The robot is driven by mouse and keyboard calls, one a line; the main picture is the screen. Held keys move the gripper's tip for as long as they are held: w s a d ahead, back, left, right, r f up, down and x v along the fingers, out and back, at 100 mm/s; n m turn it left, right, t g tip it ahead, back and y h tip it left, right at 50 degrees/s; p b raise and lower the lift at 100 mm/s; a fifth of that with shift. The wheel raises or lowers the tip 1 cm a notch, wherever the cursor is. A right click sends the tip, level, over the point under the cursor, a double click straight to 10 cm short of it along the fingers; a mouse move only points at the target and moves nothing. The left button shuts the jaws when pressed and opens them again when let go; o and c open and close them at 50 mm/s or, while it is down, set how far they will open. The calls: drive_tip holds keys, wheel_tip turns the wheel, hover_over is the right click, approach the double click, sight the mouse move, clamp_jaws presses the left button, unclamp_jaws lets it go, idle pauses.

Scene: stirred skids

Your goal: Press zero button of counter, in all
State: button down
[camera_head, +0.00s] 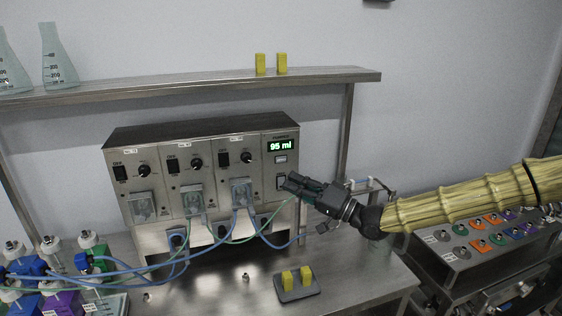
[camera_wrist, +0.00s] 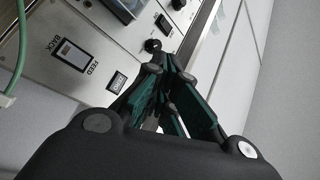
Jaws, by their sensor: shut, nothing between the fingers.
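The counter (camera_head: 281,146) is a lit display reading 95 ml at the right end of the pump unit's front panel. A small pale button (camera_head: 280,159) sits just below it, and a rocker switch (camera_head: 281,183) is lower down. In the wrist view a small labelled button, apparently the zero button (camera_wrist: 117,82), lies beside a rocker switch marked BACK and FEED. My gripper (camera_head: 289,182) is shut and empty, its tips close to the panel's right edge near the rocker switch. It also shows in the wrist view (camera_wrist: 152,72), just right of the labelled button. I cannot tell whether the tips touch the panel.
The pump unit (camera_head: 150,137) has knobs, switches and blue and green tubes along its front. A shelf (camera_head: 200,83) runs above it. A small grey tray (camera_head: 300,293) with yellow blocks lies on the steel bench (camera_head: 215,290). Capped bottles stand at the left.

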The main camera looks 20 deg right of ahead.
sight(281, 160)
drive_tip(key=w+b, duration=0.2)
drive_tip(key=w, duration=0.6)
drive_tip(key=shift+a, duration=0.15)
drive_tip(key=shift+w, duration=0.25)
idle(1.3)
drive_tip(key=shift+w, duration=0.25)
drive_tip(key=shift+w, duration=0.3)
idle(0.9)
drive_tip(key=shift+s, duration=0.75)
drive_tip(key=shift+s, duration=0.1)
